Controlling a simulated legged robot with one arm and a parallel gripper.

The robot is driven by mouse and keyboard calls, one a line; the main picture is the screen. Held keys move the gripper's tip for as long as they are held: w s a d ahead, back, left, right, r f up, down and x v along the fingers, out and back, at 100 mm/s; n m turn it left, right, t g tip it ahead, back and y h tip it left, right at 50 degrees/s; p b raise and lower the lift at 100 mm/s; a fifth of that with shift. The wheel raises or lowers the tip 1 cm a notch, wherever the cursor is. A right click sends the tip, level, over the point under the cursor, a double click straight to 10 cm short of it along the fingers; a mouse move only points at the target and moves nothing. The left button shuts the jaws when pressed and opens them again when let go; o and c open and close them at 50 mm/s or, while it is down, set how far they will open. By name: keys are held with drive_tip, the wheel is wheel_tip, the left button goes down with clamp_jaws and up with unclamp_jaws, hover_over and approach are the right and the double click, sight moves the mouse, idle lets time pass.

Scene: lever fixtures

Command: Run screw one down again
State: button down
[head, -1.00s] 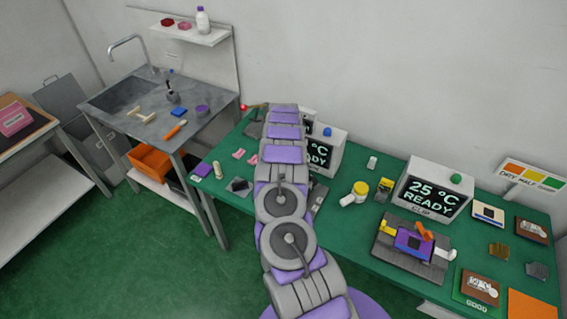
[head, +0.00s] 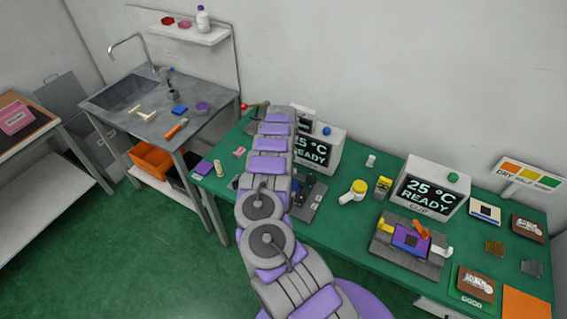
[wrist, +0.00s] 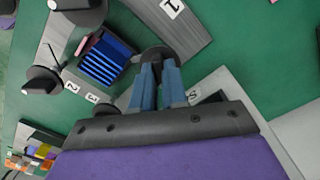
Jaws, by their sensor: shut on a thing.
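In the wrist view my gripper (wrist: 160,82) has its two blue fingers closed on a dark round screw knob (wrist: 155,57). The fingers hide part of the knob, and I cannot tell how far down the screw is. A plate marked 1 (wrist: 172,8) lies just above it. A dark blue ribbed block (wrist: 106,60) sits left of the held knob. Two other dark knobs stand free, one at the left (wrist: 42,80) and one at the top (wrist: 80,10). In the head view the grey fixture (head: 306,212) is partly behind my arm, and my gripper is hidden.
Labels 2 (wrist: 72,87) and 3 (wrist: 92,98) lie near the block. In the head view a display box (head: 428,188) and a second grey fixture (head: 408,260) stand right.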

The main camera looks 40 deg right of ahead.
drive_tip(key=shift+w+r+m, duration=0.15)
drive_tip(key=shift+w+m, duration=0.1)
drive_tip(key=shift+m, duration=0.55)
drive_tip(key=c, duration=1.2)
unclamp_jaws()
drive_tip(key=shift+s, duration=0.1)
drive_tip(key=shift+o, duration=0.2)
wheel_tip(320, 180, up, 17)
drive_tip(key=shift+d, duration=0.1)
